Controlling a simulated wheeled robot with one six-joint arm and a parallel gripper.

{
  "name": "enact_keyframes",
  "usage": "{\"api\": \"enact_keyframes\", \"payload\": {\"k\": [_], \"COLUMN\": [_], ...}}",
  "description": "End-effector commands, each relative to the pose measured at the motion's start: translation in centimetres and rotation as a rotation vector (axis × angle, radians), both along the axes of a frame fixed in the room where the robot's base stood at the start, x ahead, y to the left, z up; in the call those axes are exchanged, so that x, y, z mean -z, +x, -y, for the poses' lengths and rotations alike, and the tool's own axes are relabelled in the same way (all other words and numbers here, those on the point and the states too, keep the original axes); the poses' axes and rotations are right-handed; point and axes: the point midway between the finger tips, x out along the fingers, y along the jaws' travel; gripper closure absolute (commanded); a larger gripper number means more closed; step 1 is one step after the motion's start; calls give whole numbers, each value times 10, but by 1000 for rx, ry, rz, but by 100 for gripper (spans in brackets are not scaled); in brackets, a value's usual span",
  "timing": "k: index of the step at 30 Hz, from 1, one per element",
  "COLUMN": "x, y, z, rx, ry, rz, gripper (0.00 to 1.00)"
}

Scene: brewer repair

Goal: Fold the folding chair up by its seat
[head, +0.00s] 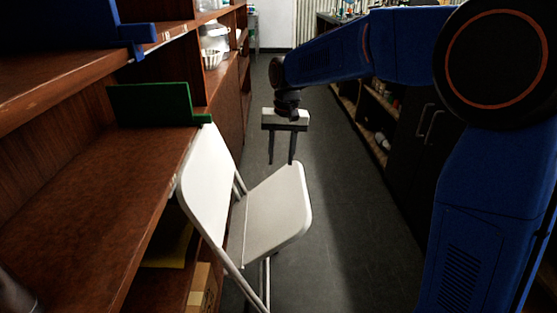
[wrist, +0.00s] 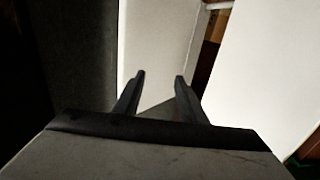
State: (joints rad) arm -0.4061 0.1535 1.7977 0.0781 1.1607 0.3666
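The white folding chair stands unfolded on the floor beside the shelves in the head view. Its backrest (head: 207,185) leans at the left, and its seat (head: 277,212) is spread out to the right. My gripper (head: 281,162) hangs above the seat's far edge, fingers pointing down, open and empty. In the wrist view, my gripper (wrist: 160,75) shows its two fingers apart, with the pale seat (wrist: 160,45) beyond them and the white backrest (wrist: 265,75) at the right. I cannot tell whether a fingertip touches the seat.
Brown wooden shelves (head: 100,205) run along the left, close to the backrest. A green object (head: 152,104) and a blue object (head: 135,36) sit on them. Dark cabinets (head: 415,140) line the right. The grey floor (head: 340,220) between is clear.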

Motion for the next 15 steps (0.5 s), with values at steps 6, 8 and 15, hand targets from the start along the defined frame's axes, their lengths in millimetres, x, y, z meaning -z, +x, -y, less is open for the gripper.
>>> {"api": "enact_keyframes", "payload": {"k": [6, 8, 15], "x": [-11, -14, -26], "y": [0, 0, 0], "z": [6, 7, 13], "rx": [1, 1, 1], "ry": [0, 0, 0], "rz": [1, 1, 0], "gripper": [62, 62, 62]}}
